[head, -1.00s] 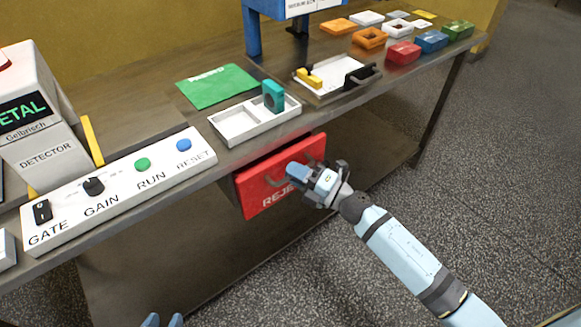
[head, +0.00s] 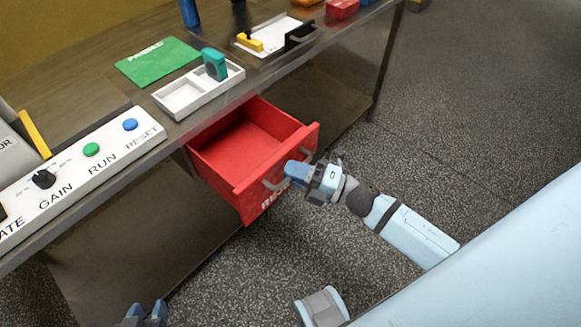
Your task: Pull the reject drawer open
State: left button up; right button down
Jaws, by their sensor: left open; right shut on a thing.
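The red reject drawer (head: 246,146) is out from under the table, and its inside shows as empty. Its front carries a grey handle and partly hidden white lettering. My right gripper (head: 294,173) is at the drawer front, shut on the handle (head: 272,185); its fingers hide part of the handle. My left gripper (head: 146,312) shows at the bottom edge, left of the middle, open and apart from the drawer. Only its fingertips are in view.
The table (head: 85,93) bears a control panel (head: 80,165) with knobs and buttons, a green mat (head: 157,61), a white tray (head: 181,99) with a teal piece (head: 214,64), and a white board (head: 268,36) with a yellow piece. The floor in front of the drawer is clear.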

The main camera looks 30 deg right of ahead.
jog(key=c, duration=1.5)
grip_release()
jog(key=shift+o, duration=0.2)
jog(key=v, duration=1.3)
jog(key=shift+s+d, duration=0.25)
jog(key=shift+d, duration=0.1)
